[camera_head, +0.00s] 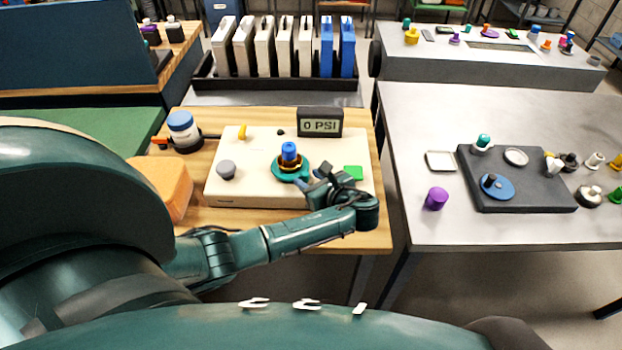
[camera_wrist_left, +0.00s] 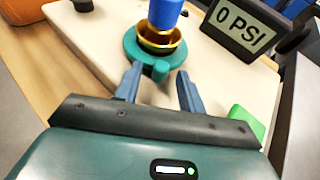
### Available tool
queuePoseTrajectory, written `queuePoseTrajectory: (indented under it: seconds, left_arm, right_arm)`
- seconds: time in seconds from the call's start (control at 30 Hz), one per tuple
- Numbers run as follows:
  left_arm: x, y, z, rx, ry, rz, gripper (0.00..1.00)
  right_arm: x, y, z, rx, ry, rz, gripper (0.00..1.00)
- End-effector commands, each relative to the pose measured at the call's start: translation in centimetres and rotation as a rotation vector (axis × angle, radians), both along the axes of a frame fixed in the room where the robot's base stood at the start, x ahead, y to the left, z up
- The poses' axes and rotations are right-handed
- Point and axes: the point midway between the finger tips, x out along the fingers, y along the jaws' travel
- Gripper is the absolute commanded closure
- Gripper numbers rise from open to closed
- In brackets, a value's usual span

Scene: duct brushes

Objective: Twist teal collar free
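The teal collar (camera_head: 291,173) is a flat ring with a small tab, around the base of a blue-topped post (camera_head: 289,152) with a gold rim, on a cream board (camera_head: 240,192). In the left wrist view the teal collar (camera_wrist_left: 133,52) shows its tab (camera_wrist_left: 161,70) toward me. My left gripper (camera_head: 318,175) is at the collar's right front side. In the left wrist view my left gripper (camera_wrist_left: 158,82) is open, with its two fingers spread on either side of the tab's near end. Whether a finger touches the tab cannot be told. My right gripper is not in view.
An orange block (camera_head: 160,186) and a blue-lidded jar (camera_head: 183,131) stand at the left. A grey table (camera_head: 480,233) stands at the right.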

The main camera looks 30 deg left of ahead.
Motion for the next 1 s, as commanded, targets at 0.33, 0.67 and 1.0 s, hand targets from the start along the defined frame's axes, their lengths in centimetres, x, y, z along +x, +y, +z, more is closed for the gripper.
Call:
queuePoseTrajectory:
  seconds: [0.33, 0.67, 1.0]
  left_arm:
    - [0.00, -0.01, 0.00, 0.000, 0.000, 0.000, 0.76]
    - [-0.02, -0.03, 0.00, 0.000, 0.001, 0.000, 1.00]
    - [0.95, -0.21, -0.08, 0.001, 0.000, 0.107, 1.00]
  right_arm:
    - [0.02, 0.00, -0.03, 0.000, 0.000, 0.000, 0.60]
    - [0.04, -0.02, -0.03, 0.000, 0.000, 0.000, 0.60]
    - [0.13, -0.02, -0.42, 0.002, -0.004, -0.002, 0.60]
